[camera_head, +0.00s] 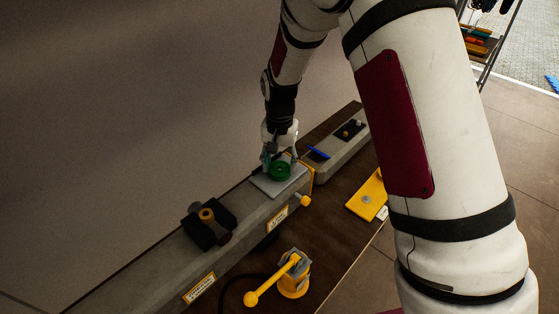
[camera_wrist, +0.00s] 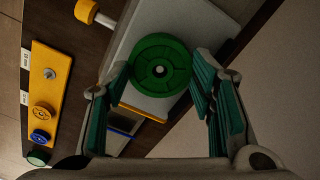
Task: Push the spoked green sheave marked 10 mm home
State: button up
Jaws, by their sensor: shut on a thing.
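The green sheave (camera_wrist: 161,52) is a round disc with spokes and a small dark centre. My gripper (camera_wrist: 163,72) is shut on it, one finger at each side of its rim in the wrist view. In the head view the sheave (camera_head: 281,172) shows just below my gripper (camera_head: 279,160), over a pale grey plate (camera_head: 268,187) on a long grey beam (camera_head: 150,260). I cannot tell whether the sheave touches the plate or how it sits on any pin. No 10 mm mark is readable.
A yellow plate (camera_wrist: 47,85) carries a bare pin (camera_wrist: 49,73), a yellow sheave (camera_wrist: 41,113) and a blue sheave (camera_wrist: 40,136). A yellow knob (camera_head: 304,200) juts from the beam beside the grey plate. A black block (camera_head: 205,234) and a yellow-handled lever (camera_head: 272,281) stand nearer.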

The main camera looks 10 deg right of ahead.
jog(key=o, duration=1.3)
jog(key=shift+c, duration=0.2)
jog(key=shift+r, duration=0.1)
notch_tip(320, 180, up, 12)
